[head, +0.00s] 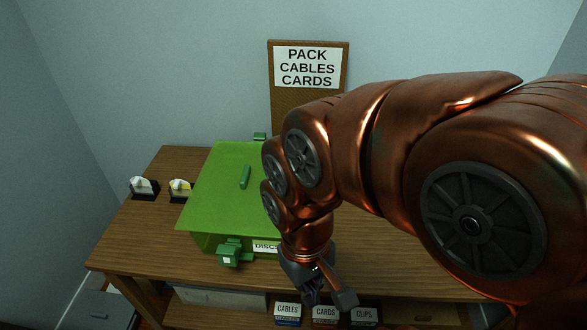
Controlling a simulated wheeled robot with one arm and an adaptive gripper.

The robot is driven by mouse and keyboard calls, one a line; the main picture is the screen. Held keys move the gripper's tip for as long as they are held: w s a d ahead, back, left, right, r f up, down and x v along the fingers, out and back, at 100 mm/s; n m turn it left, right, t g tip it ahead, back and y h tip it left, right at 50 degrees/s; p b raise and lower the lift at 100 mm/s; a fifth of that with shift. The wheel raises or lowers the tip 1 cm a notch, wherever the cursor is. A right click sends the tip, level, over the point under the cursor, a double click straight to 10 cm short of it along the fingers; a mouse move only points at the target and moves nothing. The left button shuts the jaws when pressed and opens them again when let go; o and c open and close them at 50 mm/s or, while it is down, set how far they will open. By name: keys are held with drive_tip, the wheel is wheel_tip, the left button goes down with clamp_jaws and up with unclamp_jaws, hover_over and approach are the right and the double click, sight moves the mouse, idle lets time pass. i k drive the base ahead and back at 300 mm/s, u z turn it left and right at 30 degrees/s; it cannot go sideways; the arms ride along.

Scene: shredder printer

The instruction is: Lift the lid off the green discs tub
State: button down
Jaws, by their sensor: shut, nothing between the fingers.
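The green discs tub (215,243) stands on the wooden table, its front label partly hidden by my arm. Its flat green lid (215,205) lies on top, with a small darker green handle (245,177) near the middle. A green latch (230,252) sticks out at the front, and another green piece (259,137) shows at the back edge. My gripper (328,300) is shut and empty, pointing down in front of the table's front edge, to the right of the tub and apart from the lid. My arm hides the tub's right side.
The wooden table (140,235) has free room at its left front. Two small dark holders (144,189) stand left of the tub. A sign board (308,70) leans at the back. Boxes labelled cables (287,312), cards and clips sit below the tabletop.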

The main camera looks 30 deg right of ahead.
sight(225, 197)
drive_tip(key=u, duration=2.25)
drive_tip(key=i, duration=1.1)
drive_tip(key=z, duration=2.25)
